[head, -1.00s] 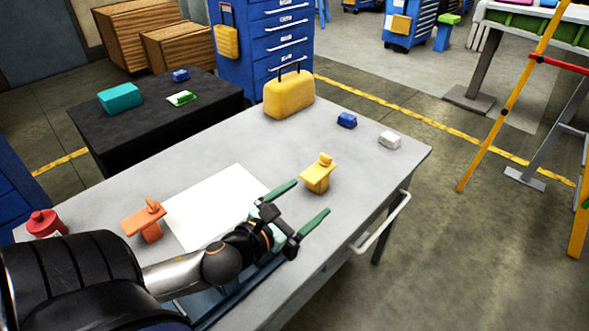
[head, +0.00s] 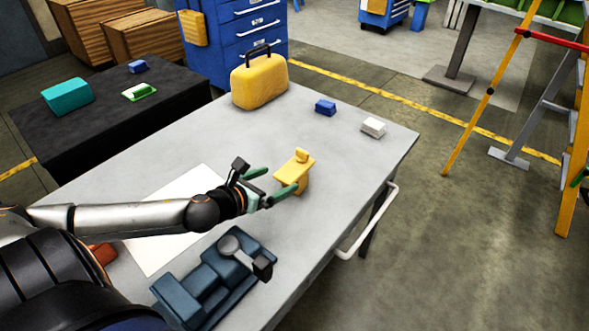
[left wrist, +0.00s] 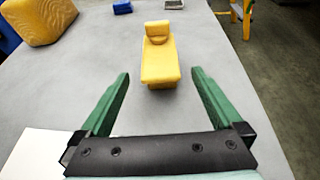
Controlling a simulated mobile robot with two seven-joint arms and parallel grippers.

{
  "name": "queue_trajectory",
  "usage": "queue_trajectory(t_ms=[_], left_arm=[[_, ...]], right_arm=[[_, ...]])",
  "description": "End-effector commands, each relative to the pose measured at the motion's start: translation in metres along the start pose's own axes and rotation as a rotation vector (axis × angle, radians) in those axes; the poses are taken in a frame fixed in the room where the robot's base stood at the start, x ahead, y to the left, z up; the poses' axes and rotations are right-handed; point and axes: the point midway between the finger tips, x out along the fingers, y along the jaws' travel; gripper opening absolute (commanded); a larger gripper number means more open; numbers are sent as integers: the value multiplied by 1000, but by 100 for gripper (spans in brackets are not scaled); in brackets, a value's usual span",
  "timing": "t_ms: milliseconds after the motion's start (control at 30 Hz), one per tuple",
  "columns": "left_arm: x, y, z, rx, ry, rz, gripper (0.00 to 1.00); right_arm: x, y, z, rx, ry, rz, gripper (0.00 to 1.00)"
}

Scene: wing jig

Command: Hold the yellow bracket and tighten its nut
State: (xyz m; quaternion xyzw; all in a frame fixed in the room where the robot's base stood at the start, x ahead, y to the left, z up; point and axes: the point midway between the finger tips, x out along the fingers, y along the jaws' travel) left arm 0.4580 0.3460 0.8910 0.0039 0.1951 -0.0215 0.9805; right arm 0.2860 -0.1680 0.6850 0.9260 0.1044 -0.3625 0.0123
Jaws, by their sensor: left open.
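The yellow bracket (head: 294,170) stands on the grey table, with its yellow nut (head: 301,156) on top. My left gripper (head: 270,180) is open with green fingers, just to the left of the bracket in the head view. In the left wrist view the bracket (left wrist: 159,62) stands ahead of and between the lines of the two open fingers (left wrist: 160,80), with its nut (left wrist: 157,38) at the far end. I see no contact between the fingers and the bracket. My right gripper is not in view.
A blue vise-like tool (head: 215,280) lies at the table's near side. A yellow case (head: 259,80), a blue block (head: 325,107) and a white block (head: 373,127) stand farther back. A white sheet (head: 160,240) lies left. An orange bracket (head: 103,254) is partly hidden by my arm.

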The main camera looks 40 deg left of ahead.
Motion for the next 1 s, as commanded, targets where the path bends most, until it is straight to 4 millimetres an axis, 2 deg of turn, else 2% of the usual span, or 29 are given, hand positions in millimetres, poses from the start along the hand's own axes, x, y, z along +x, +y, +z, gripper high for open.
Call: queue_trajectory(t_ms=[700, 1000], left_arm=[[90, 0, 0, -2, -1, 1, 100], [102, -1, 0, 1, 0, -1, 100]], right_arm=[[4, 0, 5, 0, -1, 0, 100], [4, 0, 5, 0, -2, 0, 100]])
